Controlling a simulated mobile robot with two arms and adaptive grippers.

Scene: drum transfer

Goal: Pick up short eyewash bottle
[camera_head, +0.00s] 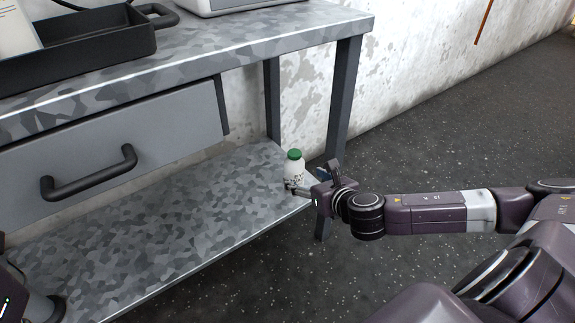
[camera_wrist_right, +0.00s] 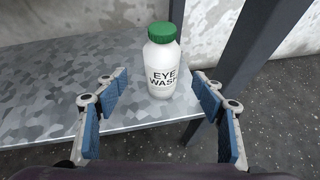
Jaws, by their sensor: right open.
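The short eyewash bottle (camera_head: 294,168) is white with a green cap. It stands upright on the lower shelf (camera_head: 150,215), near the shelf's right end by the table legs. In the right wrist view the bottle (camera_wrist_right: 162,68) shows its "EYE WASH" label, upright and ahead of the fingers. My right gripper (camera_head: 300,190) is at the bottle's near side. In the wrist view the right gripper (camera_wrist_right: 160,98) is open, with one blue-padded finger on each side of the bottle's line and nothing between the pads that I can see held. My left gripper does not show clearly.
A dark table leg (camera_head: 345,105) stands just right of the bottle. A grey drawer with a black handle (camera_head: 90,172) hangs above the shelf. A black tray (camera_head: 85,50) sits on the tabletop (camera_head: 235,45). The speckled floor (camera_head: 450,135) to the right is clear.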

